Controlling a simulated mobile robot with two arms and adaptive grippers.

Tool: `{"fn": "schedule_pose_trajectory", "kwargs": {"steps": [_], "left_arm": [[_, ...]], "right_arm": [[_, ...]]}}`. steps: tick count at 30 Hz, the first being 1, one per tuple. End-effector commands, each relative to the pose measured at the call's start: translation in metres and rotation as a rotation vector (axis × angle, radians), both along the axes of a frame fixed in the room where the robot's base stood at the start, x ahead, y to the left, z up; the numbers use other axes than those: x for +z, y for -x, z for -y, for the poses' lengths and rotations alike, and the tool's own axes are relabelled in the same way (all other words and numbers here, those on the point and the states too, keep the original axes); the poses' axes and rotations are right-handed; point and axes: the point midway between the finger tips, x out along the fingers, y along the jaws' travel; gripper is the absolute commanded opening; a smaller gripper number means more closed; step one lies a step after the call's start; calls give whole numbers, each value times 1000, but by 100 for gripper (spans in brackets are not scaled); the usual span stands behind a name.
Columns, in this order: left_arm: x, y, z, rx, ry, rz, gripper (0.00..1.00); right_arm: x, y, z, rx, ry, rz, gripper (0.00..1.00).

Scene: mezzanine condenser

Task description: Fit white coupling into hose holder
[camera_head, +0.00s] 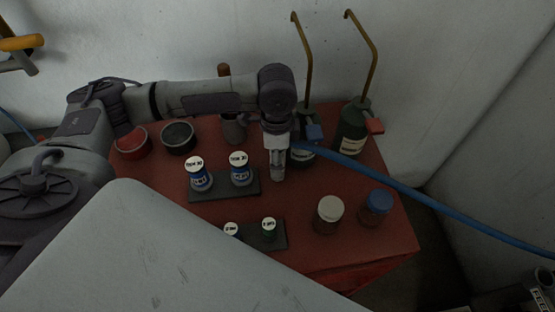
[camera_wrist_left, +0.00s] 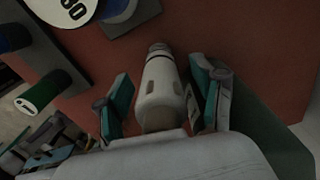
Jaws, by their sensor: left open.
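My left gripper (camera_head: 278,176) points down over the red table. It is also in the left wrist view (camera_wrist_left: 162,95), where its two teal-padded fingers stand apart. Between them is a white cylindrical part with a pale grey tip and side slots, which looks like the white coupling (camera_wrist_left: 160,92). I cannot tell whether the pads touch it. A blue hose (camera_head: 395,184) runs from beside the gripper to the right edge; its inner end is hidden. I cannot make out the hose holder. My right gripper is not in view.
The red table (camera_head: 322,258) carries blue jars (camera_head: 200,180) in a dark rack, smaller jars (camera_head: 268,229) in front, a white-lidded jar (camera_head: 328,214) and a blue-lidded jar (camera_head: 376,207). Dark bottles (camera_head: 350,135) with tall brass tubes stand behind right. Bowls (camera_head: 179,138) stand back left.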

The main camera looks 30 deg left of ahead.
Motion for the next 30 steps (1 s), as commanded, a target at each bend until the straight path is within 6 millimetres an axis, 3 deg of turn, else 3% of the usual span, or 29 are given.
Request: {"fn": "schedule_pose_trajectory", "kwargs": {"steps": [6,18,26,30], "left_arm": [[0,0,0,-1,0,0,65],[0,0,0,0,0,0,0],[1,-1,0,0,1,2,0],[13,-1,1,0,2,3,0]], "right_arm": [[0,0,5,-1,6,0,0],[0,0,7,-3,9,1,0],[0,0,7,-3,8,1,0],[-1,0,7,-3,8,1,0]]}}
